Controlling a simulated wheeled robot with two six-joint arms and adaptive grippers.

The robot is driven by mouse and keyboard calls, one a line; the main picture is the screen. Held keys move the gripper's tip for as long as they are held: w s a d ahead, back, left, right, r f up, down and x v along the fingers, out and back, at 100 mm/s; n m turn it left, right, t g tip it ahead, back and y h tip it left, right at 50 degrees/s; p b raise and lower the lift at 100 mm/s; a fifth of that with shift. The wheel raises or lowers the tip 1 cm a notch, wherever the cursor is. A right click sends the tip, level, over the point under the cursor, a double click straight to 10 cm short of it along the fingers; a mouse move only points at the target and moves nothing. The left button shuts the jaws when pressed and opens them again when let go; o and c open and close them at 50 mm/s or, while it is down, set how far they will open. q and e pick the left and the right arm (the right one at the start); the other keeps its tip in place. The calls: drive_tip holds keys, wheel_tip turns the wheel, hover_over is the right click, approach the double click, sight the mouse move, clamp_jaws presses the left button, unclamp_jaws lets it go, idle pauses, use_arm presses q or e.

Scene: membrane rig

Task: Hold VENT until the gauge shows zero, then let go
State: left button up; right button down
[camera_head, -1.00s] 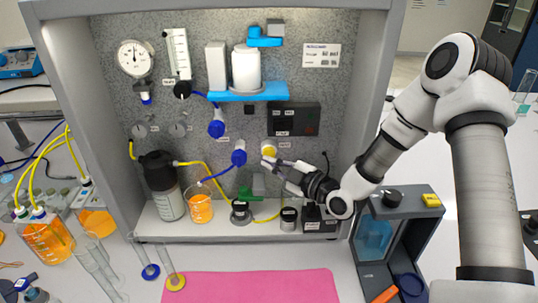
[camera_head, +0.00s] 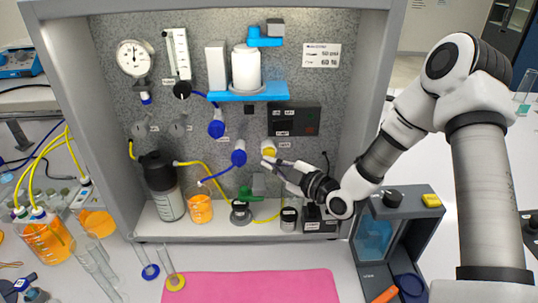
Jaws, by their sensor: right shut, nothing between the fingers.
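My right gripper (camera_head: 268,163) is shut and empty, with its fingertips at the yellow-faced round button (camera_head: 268,148) on the rig's back panel. The fingertips seem to touch the lower edge of the button, but I cannot be sure of contact. A small label beside the button is too small to read. The round white gauge (camera_head: 134,58) hangs at the upper left of the panel. Its needle points roughly upward, and the scale figures are too small to read. My left gripper is not in view.
A black bottle (camera_head: 161,184), an orange beaker (camera_head: 199,208) and a small pump (camera_head: 241,214) stand on the rig's shelf. Blue valves (camera_head: 239,157) and a yellow tube sit left of the gripper. A grey box (camera_head: 398,235) stands right of the rig. The pink mat (camera_head: 250,286) is bare.

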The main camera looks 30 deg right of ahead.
drive_tip(key=shift+w, duration=0.1)
drive_tip(key=shift+w+d, duration=0.2)
drive_tip(key=shift+w, duration=0.1)
drive_tip(key=shift+w+d, duration=0.25)
drive_tip(key=shift+w, duration=0.25)
idle(3.3)
drive_tip(key=shift+s+a, duration=0.2)
drive_tip(key=shift+s, duration=0.25)
drive_tip(key=shift+s+a, duration=0.2)
drive_tip(key=shift+s, duration=0.25)
drive_tip(key=shift+s+a+b, duration=0.15)
drive_tip(key=shift+s+a, duration=0.2)
drive_tip(key=shift+s, duration=0.4)
drive_tip(key=shift+s+a+b, duration=0.2)
drive_tip(key=shift+s+a, duration=0.2)
drive_tip(key=shift+s, duration=0.3)
drive_tip(key=shift+s+a+b, duration=0.15)
drive_tip(key=shift+s+a, duration=0.2)
drive_tip(key=shift+s, duration=0.4)
